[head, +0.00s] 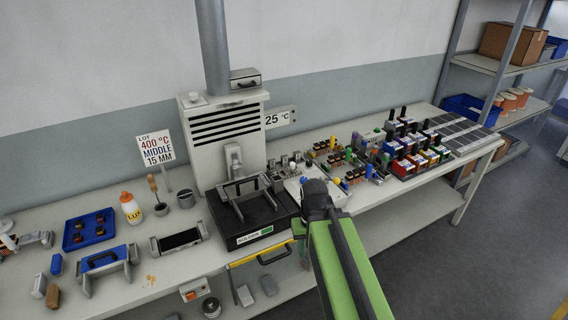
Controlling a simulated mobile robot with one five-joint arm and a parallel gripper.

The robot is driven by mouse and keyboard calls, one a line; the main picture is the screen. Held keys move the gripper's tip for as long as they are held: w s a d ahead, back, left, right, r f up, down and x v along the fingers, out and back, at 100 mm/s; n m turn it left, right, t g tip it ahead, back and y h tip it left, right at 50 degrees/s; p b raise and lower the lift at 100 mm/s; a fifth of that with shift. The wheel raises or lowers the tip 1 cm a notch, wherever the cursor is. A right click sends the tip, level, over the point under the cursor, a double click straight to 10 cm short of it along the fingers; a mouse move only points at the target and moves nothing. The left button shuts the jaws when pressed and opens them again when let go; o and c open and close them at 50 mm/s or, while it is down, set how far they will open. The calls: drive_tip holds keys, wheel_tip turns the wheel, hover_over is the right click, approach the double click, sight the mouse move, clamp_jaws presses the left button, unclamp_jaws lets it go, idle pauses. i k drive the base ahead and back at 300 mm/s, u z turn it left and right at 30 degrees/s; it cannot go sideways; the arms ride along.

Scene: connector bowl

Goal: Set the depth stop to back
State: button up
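My green arm reaches in from the bottom right. My gripper (318,197) is dark and small at its far end, over the bench just right of the black machine (262,212); its fingers cannot be made out. The black machine has a black top, a frame with a raised handle (240,188) and a label with a green patch on its front. A light grey upright lever or post (233,158) stands behind the frame, against the vented grey housing (226,122). I cannot tell which part is the depth stop or its position.
A sign (157,150) reads "LOT 400 °C MIDDLE 15 MM"; a display (279,117) shows 25 °C. Left are a blue tray (89,230), a bottle (131,207) and a blue-handled fixture (103,262). Right, small connectors and coloured bins (408,165) crowd the bench.

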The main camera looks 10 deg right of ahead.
sight(292, 169)
drive_tip(key=u, duration=0.1)
drive_tip(key=i, duration=0.7)
drive_tip(key=u, duration=0.15)
drive_tip(key=k, duration=0.1)
drive_tip(key=u, duration=2.4)
drive_tip(key=k, duration=0.85)
drive_tip(key=z, duration=1.4)
drive_tip(key=i, duration=1)
drive_tip(key=u, duration=0.15)
